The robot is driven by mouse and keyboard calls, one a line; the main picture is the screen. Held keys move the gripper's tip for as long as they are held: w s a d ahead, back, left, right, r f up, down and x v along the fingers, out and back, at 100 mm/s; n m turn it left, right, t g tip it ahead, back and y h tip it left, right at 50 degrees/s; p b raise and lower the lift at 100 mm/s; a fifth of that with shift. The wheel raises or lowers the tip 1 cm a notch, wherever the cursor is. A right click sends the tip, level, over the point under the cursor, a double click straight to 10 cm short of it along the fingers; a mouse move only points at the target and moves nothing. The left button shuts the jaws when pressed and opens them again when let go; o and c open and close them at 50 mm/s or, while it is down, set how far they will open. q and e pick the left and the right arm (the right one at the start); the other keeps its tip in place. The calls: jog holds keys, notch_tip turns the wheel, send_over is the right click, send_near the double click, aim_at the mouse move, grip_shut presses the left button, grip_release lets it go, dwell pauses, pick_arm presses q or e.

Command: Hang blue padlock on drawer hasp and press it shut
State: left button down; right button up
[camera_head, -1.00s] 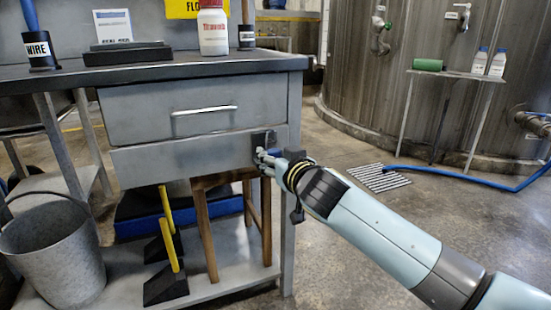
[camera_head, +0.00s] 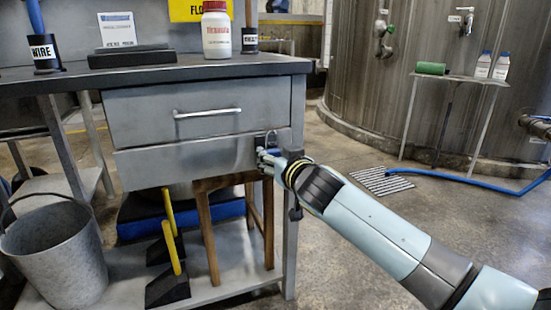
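The grey drawer unit has an upper drawer (camera_head: 150,118) with a bar handle and a lower front (camera_head: 180,163). A dark hasp (camera_head: 260,141) sits at the right end of the lower front, by the seam between the two. My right gripper (camera_head: 266,159) reaches in from the right and is at the hasp, with its fingers close together. A small part of the blue padlock (camera_head: 271,149) shows at the fingertips, with a thin shackle above it. Most of its body is hidden by the fingers. I cannot tell whether the shackle passes through the hasp. My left gripper is not in view.
A white bottle (camera_head: 216,36), a dark tray (camera_head: 132,57) and labelled holders stand on the bench top (camera_head: 190,71). A metal bucket (camera_head: 55,258) and a wooden stool (camera_head: 210,235) are below. Open floor lies right of the bench.

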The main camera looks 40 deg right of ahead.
jog(key=shift+x, duration=0.9)
jog(key=shift+b, duration=0.3)
dwell(0.4)
jog(key=o, duration=1.2)
jog(key=shift+c, duration=0.4)
jog(key=shift+p+v, duration=0.3)
jog(key=shift+v, duration=3.2)
